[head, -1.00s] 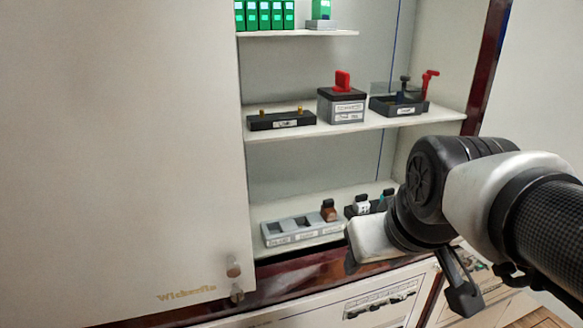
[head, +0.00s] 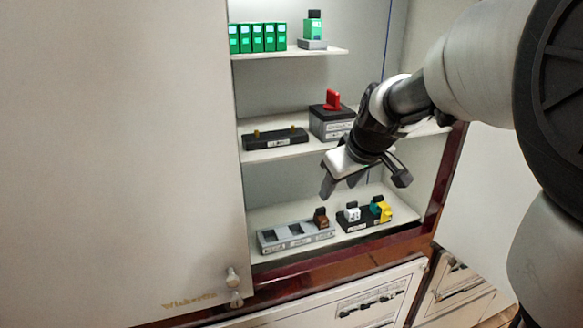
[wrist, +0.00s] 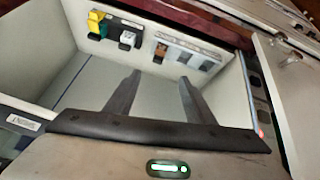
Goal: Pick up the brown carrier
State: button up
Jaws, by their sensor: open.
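The brown carrier (head: 321,218) is a small brown block with a dark top. It sits upright in the right-hand slot of a grey tray (head: 268,248) on the cabinet's bottom shelf. The carrier also shows in the wrist view (wrist: 160,49), beyond my fingertips and roughly between them. My gripper (head: 362,184) is open and empty, in front of the cabinet and above the bottom shelf, to the upper right of the carrier. Its two fingers (wrist: 160,75) show apart in the wrist view. The tray's other slots look empty.
A black holder (head: 350,226) with white, teal and yellow blocks stands just right of the tray. The middle shelf (head: 290,152) overhangs the bottom one and bears a black bar and a box with a red handle. A cabinet door (head: 120,150) fills the left.

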jog(key=b, duration=0.2)
send_near(322, 211)
jog(key=x, duration=0.3)
jog(key=shift+b+x, duration=0.45)
jog(key=shift+x, duration=2.35)
jog(key=shift+s, duration=0.1)
grip_shut()
